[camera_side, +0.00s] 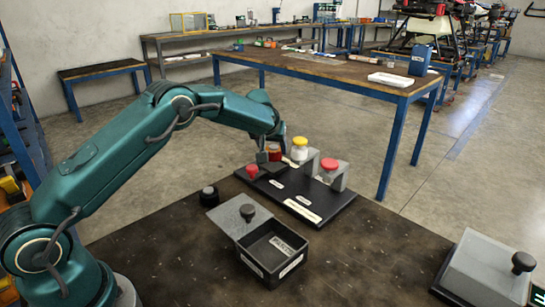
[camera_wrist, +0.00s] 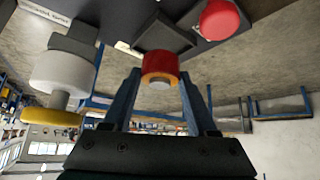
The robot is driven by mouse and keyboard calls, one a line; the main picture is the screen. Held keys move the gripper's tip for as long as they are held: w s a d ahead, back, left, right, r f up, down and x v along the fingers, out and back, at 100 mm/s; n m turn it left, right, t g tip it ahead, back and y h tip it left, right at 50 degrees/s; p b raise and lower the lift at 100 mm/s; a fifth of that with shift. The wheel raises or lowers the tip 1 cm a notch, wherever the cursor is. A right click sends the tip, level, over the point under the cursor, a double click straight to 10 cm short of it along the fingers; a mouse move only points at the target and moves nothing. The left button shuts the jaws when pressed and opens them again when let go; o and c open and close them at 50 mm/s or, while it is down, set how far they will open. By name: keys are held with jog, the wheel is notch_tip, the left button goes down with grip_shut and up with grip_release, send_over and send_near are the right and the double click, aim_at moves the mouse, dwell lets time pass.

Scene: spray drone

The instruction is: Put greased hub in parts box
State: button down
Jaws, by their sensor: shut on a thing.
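My gripper (camera_wrist: 160,82) is shut on a red hub (camera_wrist: 159,64), with a finger on each side. The hub has an orange-brown band and a pale grey end, perhaps grease and a shaft. In the side view the hub (camera_side: 274,152) shows reddish beside my gripper (camera_side: 263,157), over the back left of the black board (camera_side: 318,212). Whether it is clear of the board I cannot tell. The black parts box (camera_side: 285,268) stands open on the table in front, with a pale label inside. A grey lid with a black knob (camera_side: 240,213) lies at its back left edge.
A red knob (camera_side: 252,170) is close to my gripper.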

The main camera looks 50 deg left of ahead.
jog(key=s+a+r, duration=0.8)
send_over(274, 246)
jog(key=s+d, duration=0.2)
jog(key=s, duration=0.1)
jog(key=f, duration=0.2)
jog(key=shift+w+f, duration=0.2)
jog(key=shift+f, duration=4.5)
jog(key=shift+a+f, duration=0.1)
jog(key=shift+c, duration=2.3)
grip_release()
